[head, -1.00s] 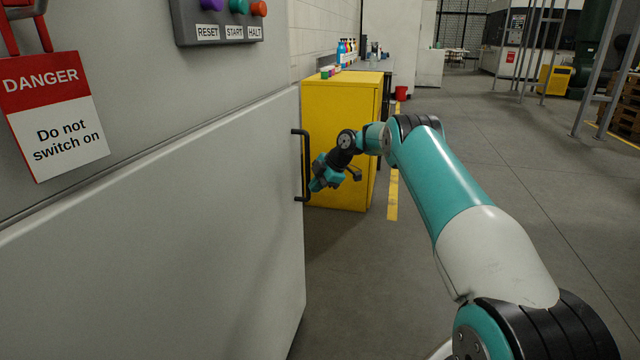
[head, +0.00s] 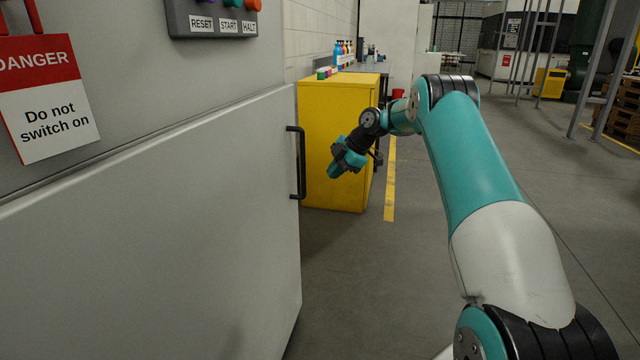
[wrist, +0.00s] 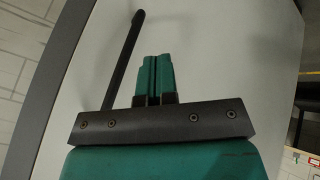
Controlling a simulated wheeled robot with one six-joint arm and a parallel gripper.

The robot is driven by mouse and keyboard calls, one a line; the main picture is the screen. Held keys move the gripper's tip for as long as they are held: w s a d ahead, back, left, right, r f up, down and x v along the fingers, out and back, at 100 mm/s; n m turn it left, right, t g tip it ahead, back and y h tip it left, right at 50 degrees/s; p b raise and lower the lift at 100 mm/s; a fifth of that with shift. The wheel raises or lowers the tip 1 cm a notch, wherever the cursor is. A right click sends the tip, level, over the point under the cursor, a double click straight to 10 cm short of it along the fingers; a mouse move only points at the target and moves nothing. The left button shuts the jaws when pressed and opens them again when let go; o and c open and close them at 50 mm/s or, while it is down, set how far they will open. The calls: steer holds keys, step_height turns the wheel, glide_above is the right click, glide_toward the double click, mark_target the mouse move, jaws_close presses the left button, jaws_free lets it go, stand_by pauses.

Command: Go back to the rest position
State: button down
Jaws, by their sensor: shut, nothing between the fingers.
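My gripper (head: 337,168) is shut and empty, held in the air to the right of the black door handle (head: 297,162), in front of the yellow cabinet in the head view. In the wrist view its two teal fingers (wrist: 154,78) are pressed together with nothing between them. The black handle (wrist: 125,58) shows just left of the fingers there, with the pale grey door behind. In the head view, a gap shows between the gripper and the handle.
The large grey machine door (head: 150,240) fills the left, below a button panel (head: 215,20) and a danger sign (head: 45,100). A yellow cabinet (head: 330,110) with small colourful bottles (head: 343,52) behind stands ahead. Open grey floor (head: 430,265) lies to the right.

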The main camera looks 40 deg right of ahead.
steer(key=s+a+r+m+g, duration=0.1)
steer(key=s+a+r, duration=0.3)
steer(key=a, duration=0.5)
steer(key=s+a+r+m+g, duration=0.1)
steer(key=s+a+r+m, duration=0.2)
steer(key=a, duration=0.6)
steer(key=s+a+r+g, duration=0.1)
steer(key=s+a+r, duration=0.4)
steer(key=a, duration=0.4)
steer(key=s+a+r+m+g, duration=0.1)
steer(key=s+a+m, duration=0.2)
steer(key=s+a, duration=0.9)
steer(key=s+f+m+g, duration=0.1)
steer(key=s+f+m, duration=0.15)
steer(key=s, duration=1.45)
step_height(320, 180, up, 20)
steer(key=p, duration=2)
steer(key=shift+w, duration=0.25)
steer(key=shift+f, duration=0.1)
